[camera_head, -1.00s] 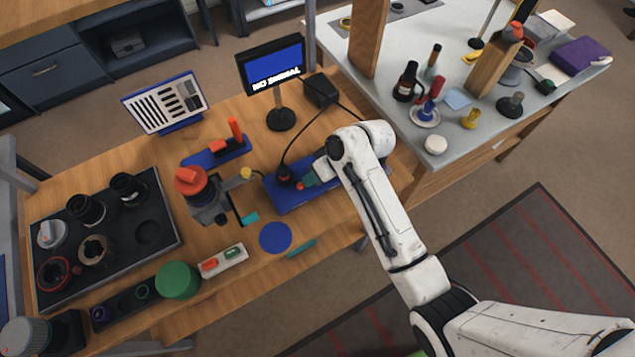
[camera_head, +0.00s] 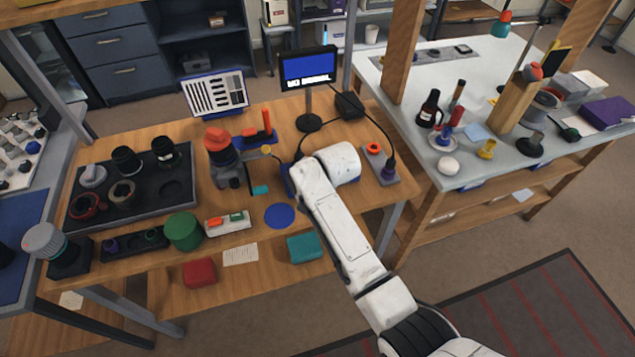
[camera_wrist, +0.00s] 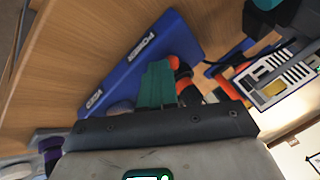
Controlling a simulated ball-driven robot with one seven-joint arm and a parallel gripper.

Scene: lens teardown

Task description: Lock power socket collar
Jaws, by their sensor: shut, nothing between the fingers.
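The blue dock (camera_wrist: 145,60) shows in the wrist view with labels POWER and VIDEO on its edge. My gripper (camera_wrist: 158,80) has teal fingers, shut and empty, just over the dock. An orange-and-black part (camera_wrist: 184,78) stands close to the right of the fingers, partly hidden by them. I cannot tell whether they touch or whether this is the power socket collar. My arm hides the fingers and most of the dock in the head view.
A small screen (camera_head: 308,68) stands behind the dock. Black cables run from a black box (camera_head: 349,106); one reaches a purple plug on the grey block (camera_head: 386,183) to the right. A lens tray (camera_head: 140,214) and green cylinder (camera_head: 183,231) stand to the left.

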